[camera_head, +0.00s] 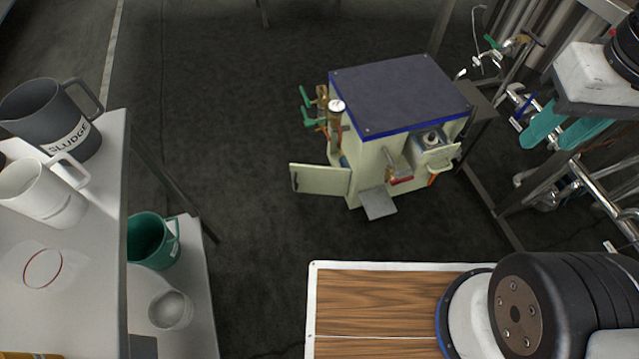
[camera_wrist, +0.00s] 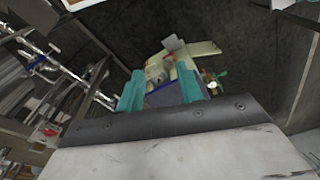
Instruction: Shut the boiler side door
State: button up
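The boiler is a cream cabinet (camera_head: 370,155) with a dark blue top, standing on the dark floor in the middle of the head view. Its cream side door (camera_head: 320,180) is swung open to the left, with a dark handle near its outer edge. My gripper (camera_head: 563,130), with teal fingers, is at the upper right, well apart from the boiler and door. In the wrist view the gripper (camera_wrist: 164,90) has its fingers spread with nothing held. Beyond them the boiler appears upside down, with the open door (camera_wrist: 200,49) above it.
A small grey flap (camera_head: 378,203) sticks out low at the boiler's front. Green-handled valves (camera_head: 308,116) are on its left side. A pipe rack (camera_head: 590,185) stands right. A table with a sludge jug (camera_head: 50,118) is left. The floor left of the door is clear.

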aim_at(306, 178)
jog(key=k, duration=0.55)
jog(key=z, duration=0.5)
jog(key=i, duration=1.1)
jog(key=u, duration=0.75)
jog(key=i, duration=0.4)
jog(key=u, duration=0.5)
